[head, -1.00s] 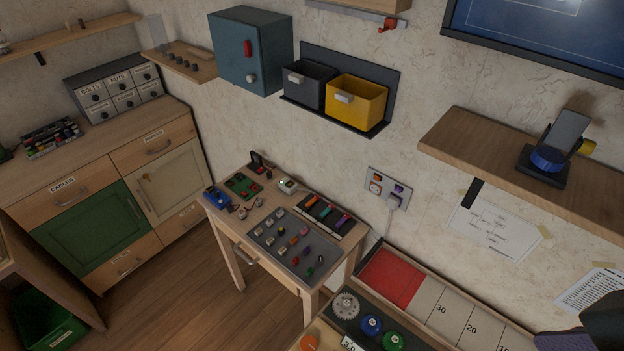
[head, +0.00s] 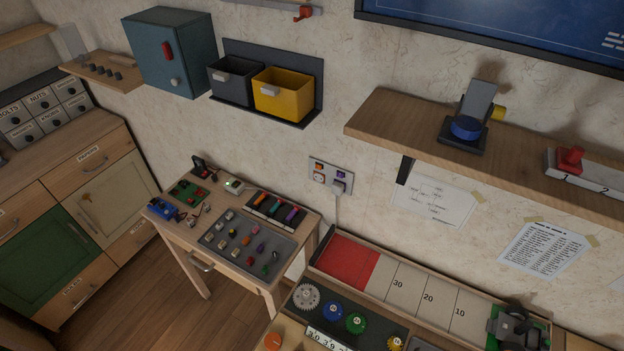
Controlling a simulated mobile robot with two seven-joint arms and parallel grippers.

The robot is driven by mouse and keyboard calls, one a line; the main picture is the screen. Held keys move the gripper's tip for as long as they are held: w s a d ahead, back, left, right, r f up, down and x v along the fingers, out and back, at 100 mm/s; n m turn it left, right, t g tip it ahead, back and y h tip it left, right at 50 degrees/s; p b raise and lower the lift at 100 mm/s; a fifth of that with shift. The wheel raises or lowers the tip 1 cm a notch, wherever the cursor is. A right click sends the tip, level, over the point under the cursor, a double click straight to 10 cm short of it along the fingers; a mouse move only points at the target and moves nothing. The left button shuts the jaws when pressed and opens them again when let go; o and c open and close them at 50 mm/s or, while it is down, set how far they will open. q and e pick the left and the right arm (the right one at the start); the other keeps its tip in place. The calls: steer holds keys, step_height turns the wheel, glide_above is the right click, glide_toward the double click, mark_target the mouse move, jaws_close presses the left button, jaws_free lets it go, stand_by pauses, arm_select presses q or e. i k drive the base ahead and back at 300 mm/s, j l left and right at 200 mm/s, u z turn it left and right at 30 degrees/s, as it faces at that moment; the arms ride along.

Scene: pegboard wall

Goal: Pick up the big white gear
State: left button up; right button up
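The big white gear (head: 305,297) is a pale grey-white toothed disc in the head view. It lies at the left end of a dark tray (head: 373,325) at the bottom, left of a blue gear (head: 332,311) and a green gear (head: 355,323). Nothing touches it from above. My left gripper is not in view.
The numbered board (head: 429,297) with a red end (head: 347,262) runs along the wall behind the gears. A yellow gear (head: 395,344) and an orange knob (head: 272,341) are near the bottom edge. A small table (head: 212,261) with parts stands left. A wooden shelf (head: 400,125) juts out above.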

mark_target(307, 296)
steer(key=k, duration=0.95)
steer(key=j+z, duration=0.05)
